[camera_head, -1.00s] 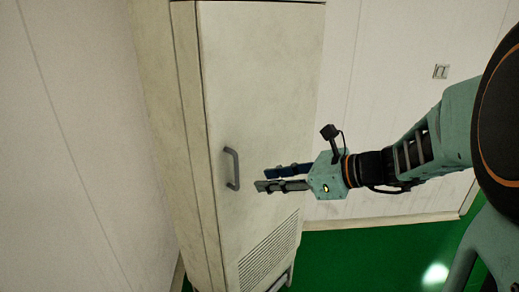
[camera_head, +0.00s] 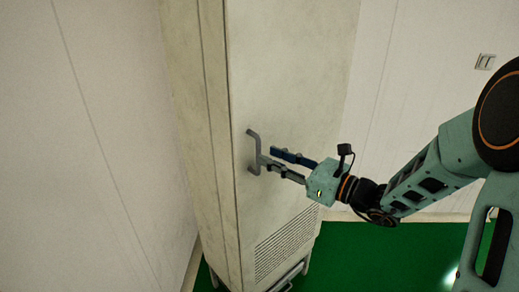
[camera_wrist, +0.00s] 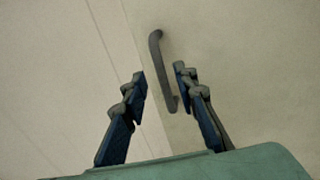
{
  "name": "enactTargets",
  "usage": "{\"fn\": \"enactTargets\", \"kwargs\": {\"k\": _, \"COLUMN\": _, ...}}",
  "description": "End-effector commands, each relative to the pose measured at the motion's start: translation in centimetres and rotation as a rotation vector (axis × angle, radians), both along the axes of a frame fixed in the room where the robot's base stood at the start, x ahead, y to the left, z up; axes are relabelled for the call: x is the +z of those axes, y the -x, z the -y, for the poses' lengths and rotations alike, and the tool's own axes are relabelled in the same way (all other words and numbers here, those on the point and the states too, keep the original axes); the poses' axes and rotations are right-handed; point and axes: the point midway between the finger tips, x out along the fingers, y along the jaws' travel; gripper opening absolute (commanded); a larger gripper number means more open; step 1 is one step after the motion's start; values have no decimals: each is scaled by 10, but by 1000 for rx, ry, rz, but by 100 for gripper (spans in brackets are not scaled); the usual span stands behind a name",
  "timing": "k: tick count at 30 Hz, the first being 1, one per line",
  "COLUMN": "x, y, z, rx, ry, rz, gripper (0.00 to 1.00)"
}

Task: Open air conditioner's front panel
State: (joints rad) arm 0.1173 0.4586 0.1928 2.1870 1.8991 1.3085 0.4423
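The air conditioner is a tall off-white cabinet, and its front panel (camera_head: 290,75) is closed. A grey bar handle (camera_head: 252,150) sits near the panel's left edge. My gripper (camera_head: 267,158) reaches in from the right, its fingertips at or just beside the handle. In the wrist view my gripper (camera_wrist: 160,80) is open, with its two fingers spread apart. The handle (camera_wrist: 161,72) shows between and beyond the fingers, its lower end close to the right finger. I cannot tell whether a finger touches it.
A louvred vent (camera_head: 288,242) is low on the panel. A pale wall (camera_head: 100,130) stands to the left, and another wall with a switch (camera_head: 485,62) is behind. The green floor (camera_head: 370,260) is clear at the lower right.

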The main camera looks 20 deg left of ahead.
Motion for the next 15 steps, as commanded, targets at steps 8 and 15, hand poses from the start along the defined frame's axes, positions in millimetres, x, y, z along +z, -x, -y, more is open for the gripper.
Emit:
{"fn": "enactTargets", "kwargs": {"k": 8, "x": 1, "y": -15, "z": -41, "rx": 2, "ry": 1, "rz": 0, "gripper": 27}}
{"fn": "enactTargets", "kwargs": {"k": 15, "x": 0, "y": -18, "z": -49, "rx": 0, "ry": 0, "rz": 0, "gripper": 27}}
